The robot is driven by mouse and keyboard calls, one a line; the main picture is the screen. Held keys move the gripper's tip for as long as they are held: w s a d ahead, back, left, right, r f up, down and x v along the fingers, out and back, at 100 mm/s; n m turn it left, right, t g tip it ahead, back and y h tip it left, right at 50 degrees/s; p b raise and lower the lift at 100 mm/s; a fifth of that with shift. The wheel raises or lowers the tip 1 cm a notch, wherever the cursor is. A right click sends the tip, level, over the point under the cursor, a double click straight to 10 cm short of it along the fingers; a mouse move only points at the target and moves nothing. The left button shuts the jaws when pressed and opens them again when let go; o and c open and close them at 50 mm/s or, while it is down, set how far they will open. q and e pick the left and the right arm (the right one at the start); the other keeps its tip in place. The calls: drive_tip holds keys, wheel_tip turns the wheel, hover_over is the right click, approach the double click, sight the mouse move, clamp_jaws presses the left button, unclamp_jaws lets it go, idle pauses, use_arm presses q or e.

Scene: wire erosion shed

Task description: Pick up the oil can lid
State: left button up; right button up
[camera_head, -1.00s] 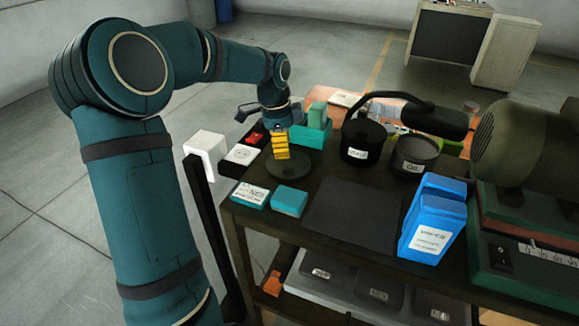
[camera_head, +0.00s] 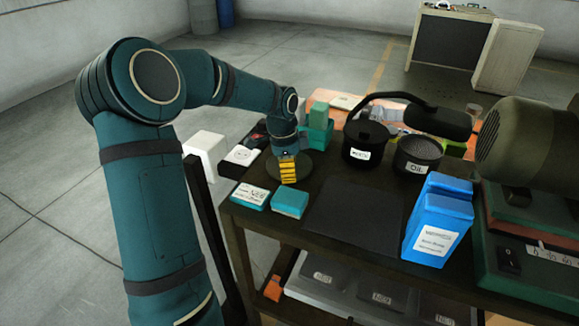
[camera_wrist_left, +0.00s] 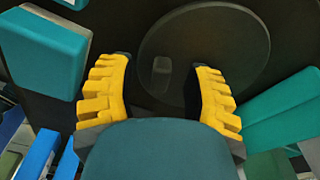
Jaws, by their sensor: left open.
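The oil can lid (camera_head: 308,168) is a dark round disc lying flat on the dark cart top. In the left wrist view the lid (camera_wrist_left: 225,55) shows its small knob (camera_wrist_left: 161,76) between my finger tips. My left gripper (camera_head: 288,170) is above the lid, pointing down, and covers part of it. In the left wrist view its yellow fingers (camera_wrist_left: 163,64) are open, one on each side of the knob, with nothing held. The open can labelled OIL (camera_head: 418,157) stands to the right. My right gripper is out of view.
Teal boxes (camera_head: 290,203) lie in front of the lid; a teal bin (camera_head: 318,135) stands behind it. Blue cartons (camera_head: 436,220) and a motor (camera_head: 530,140) are right. A black mat (camera_head: 353,216) is bare.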

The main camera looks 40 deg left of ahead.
use_arm(q)
clamp_jaws()
